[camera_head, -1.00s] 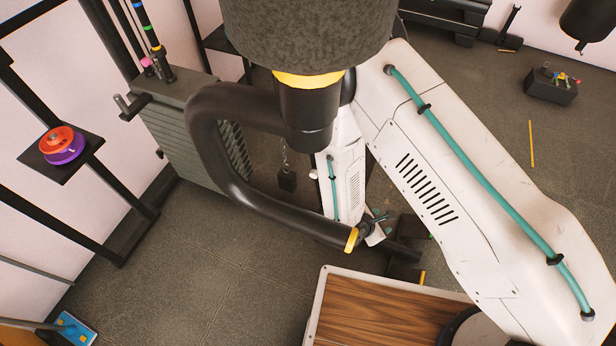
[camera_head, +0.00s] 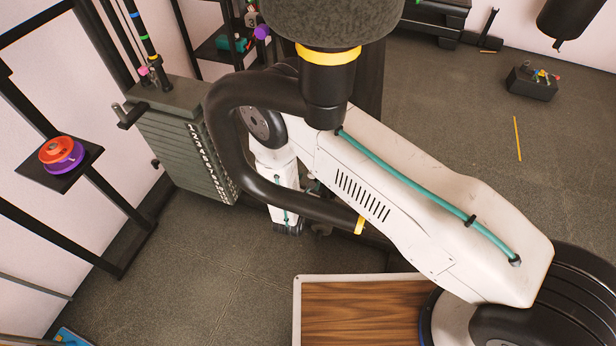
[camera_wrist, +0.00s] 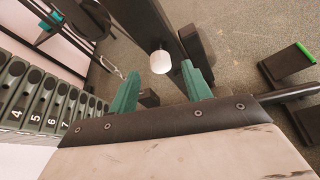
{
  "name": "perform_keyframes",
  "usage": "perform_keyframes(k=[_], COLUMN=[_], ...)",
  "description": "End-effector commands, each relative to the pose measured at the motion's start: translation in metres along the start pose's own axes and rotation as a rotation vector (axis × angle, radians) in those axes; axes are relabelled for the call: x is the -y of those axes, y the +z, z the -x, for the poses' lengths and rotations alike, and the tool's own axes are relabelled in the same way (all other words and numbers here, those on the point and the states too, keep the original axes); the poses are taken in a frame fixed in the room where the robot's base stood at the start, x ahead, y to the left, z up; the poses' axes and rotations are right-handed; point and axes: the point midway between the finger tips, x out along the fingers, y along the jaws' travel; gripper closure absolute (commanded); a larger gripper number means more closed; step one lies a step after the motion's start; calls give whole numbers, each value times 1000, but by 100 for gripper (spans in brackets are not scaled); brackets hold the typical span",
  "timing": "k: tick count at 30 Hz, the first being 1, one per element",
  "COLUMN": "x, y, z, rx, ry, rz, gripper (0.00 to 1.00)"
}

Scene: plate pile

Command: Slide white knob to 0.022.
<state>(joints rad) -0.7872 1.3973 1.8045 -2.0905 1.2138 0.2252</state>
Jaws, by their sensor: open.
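The white knob (camera_wrist: 160,62) is a small rounded cylinder on a dark upright post, in the upper middle of the wrist view. My gripper (camera_wrist: 160,71) has two teal fingers, spread apart and empty. In the wrist picture the knob appears between the fingertips, but I cannot tell whether it is between them in depth. I see no contact. In the head view the black bent bar and my own arm cover most of my gripper, and I cannot make out the knob there.
A weight stack (camera_head: 185,150) with numbered plates stands close to the left of my arm; its plates (camera_wrist: 40,105) show in the wrist view. A thick black bent bar (camera_head: 225,150) passes in front of my wrist. Open floor (camera_head: 215,275) lies in front.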

Motion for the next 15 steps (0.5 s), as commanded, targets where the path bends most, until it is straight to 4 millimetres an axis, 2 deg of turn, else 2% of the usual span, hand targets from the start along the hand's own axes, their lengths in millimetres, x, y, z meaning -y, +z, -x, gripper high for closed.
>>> perform_keyframes(k=[3,7,15], x=[1,0,1], y=[0,0,0], z=[-20,-35,-43], rx=[1,0,-2], ry=[-2,-1,-1], rz=[0,-1,1], gripper=[51,51,51])
